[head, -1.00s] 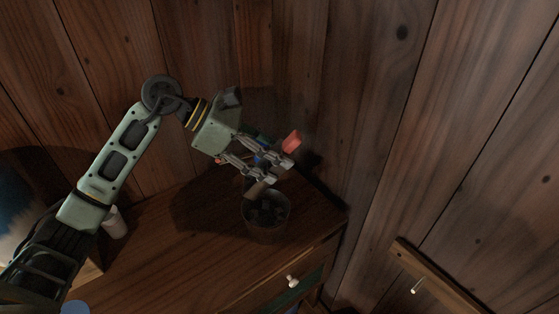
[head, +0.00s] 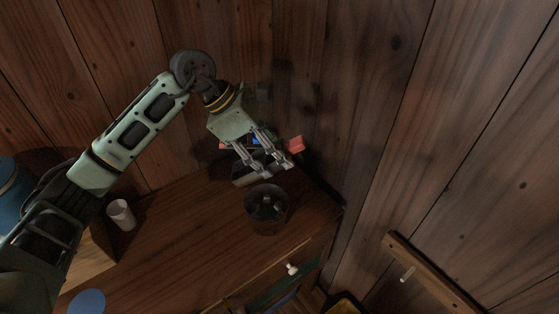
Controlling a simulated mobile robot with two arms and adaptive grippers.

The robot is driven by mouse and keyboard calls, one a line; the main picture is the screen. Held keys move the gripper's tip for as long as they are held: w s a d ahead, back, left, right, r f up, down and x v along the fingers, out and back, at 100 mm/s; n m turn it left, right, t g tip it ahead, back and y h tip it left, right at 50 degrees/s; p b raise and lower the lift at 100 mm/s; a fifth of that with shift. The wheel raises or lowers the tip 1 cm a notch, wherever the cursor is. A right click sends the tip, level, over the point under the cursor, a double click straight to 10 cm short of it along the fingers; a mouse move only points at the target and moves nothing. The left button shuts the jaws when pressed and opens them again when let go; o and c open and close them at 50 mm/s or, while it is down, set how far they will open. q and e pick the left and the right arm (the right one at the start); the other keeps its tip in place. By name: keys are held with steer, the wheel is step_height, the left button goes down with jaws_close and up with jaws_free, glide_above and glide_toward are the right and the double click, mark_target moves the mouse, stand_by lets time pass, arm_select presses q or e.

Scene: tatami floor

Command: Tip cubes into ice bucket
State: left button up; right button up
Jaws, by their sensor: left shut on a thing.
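A dark round bucket (head: 267,223) stands upright on the wooden chest top near its right end. Dark and paler lumps show inside it, too dim to tell apart. My left gripper (head: 269,169) comes down from the upper left, just behind and above the bucket. It is shut on a greyish-brown container (head: 245,180), which lies lengthwise under the fingers and is partly hidden by them. Whether cubes are in the container cannot be seen. My right gripper is not in view.
A red block-like thing (head: 296,144) and a small blue thing (head: 257,141) show behind the gripper. A white cup (head: 121,214) stands at left. The chest top (head: 180,240) between cup and bucket is clear. A drawer knob (head: 292,269) is below; plank walls close in behind.

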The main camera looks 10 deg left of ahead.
arm_select(q)
steer(key=shift+r+y+p, duration=0.4)
steer(key=shift+y+p, duration=0.45)
steer(key=shift+p, duration=0.15)
steer(key=shift+r+y+p, duration=0.4)
steer(key=shift+y+p, duration=0.45)
steer(key=shift+p, duration=0.15)
steer(key=shift+d+r+g+y+p, duration=0.1)
steer(key=shift+r+g+y+p, duration=0.3)
steer(key=shift+y+p, duration=0.7)
steer(key=shift+y, duration=0.6)
